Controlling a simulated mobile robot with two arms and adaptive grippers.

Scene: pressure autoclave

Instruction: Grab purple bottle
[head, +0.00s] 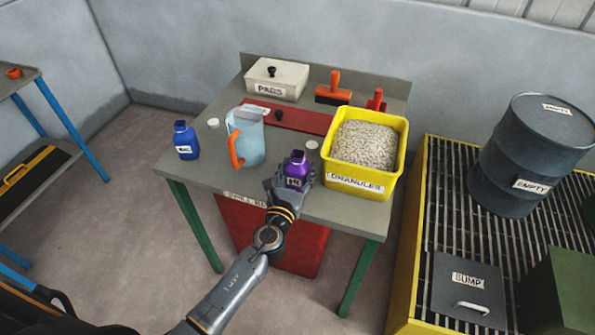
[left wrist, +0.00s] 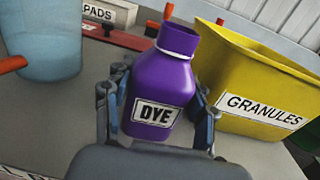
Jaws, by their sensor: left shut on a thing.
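The purple bottle (head: 297,168) stands near the front edge of the grey table. In the left wrist view the bottle (left wrist: 160,85) carries a white label reading DYE, has an open neck with a pale ring, and looks slightly tilted in the picture. My left gripper (head: 291,185) is shut on the bottle, with its fingers on both sides of the lower body; the fingers (left wrist: 157,115) also show in the left wrist view. Whether the bottle's base touches the table is hidden. My right gripper is in neither view.
A yellow granules bin (head: 362,182) stands close right of the bottle. A clear blue jug (head: 248,140) with an orange handle and a blue bottle (head: 186,140) stand to the left. A pads box (head: 276,78) and orange-handled tools (head: 334,91) are behind.

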